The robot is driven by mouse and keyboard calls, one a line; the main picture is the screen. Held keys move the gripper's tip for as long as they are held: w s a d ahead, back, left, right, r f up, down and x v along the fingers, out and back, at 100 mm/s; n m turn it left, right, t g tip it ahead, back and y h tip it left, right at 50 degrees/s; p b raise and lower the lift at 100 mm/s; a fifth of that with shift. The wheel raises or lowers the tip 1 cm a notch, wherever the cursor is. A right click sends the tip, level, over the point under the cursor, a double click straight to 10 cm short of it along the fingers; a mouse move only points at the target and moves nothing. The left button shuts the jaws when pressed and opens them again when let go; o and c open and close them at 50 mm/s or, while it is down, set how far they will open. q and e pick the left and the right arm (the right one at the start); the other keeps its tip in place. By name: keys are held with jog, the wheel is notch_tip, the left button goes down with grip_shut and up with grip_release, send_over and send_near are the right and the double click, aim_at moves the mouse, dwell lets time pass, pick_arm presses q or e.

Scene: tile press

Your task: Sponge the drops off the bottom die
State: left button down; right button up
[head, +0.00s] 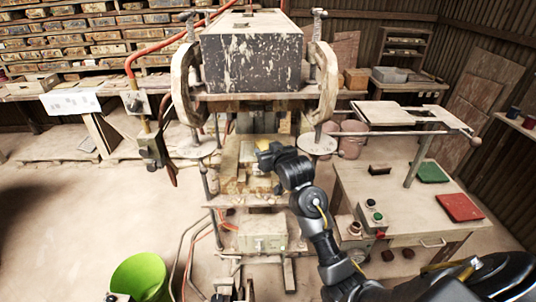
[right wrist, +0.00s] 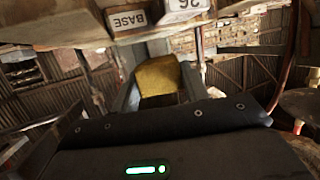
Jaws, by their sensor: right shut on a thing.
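My right gripper (head: 264,157) reaches into the press opening from the right. In the right wrist view its two fingers (right wrist: 160,92) are shut on a yellow sponge (right wrist: 159,74). The sponge is hard to make out in the head view, where the gripper and wrist cover that spot. The bottom die area (head: 236,184) is a yellowish block on the press bed, just below and left of the gripper. It is partly hidden, and drops on it are too small to tell. I cannot tell whether the sponge touches it.
The dark, worn press head (head: 252,60) and its curved side frames stand above and around the gripper. A bench with green (head: 432,172) and red (head: 459,207) pads is at right. A green bucket (head: 140,277) stands at lower left. Blocks marked BASE (right wrist: 128,19) and 26 hang close above.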

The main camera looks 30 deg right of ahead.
jog(key=shift+r, duration=0.25)
jog(key=s+a, duration=0.3)
jog(key=s, duration=0.4)
jog(key=s+a, duration=0.4)
jog(key=s, duration=0.4)
jog(key=shift+s+a, duration=0.25)
jog(key=shift+a, duration=0.05)
jog(key=shift+a+f, duration=0.1)
jog(key=shift+w, duration=0.1)
dwell(0.3)
jog(key=w+d, duration=0.5)
jog(key=w, duration=0.4)
jog(key=shift+w, duration=0.35)
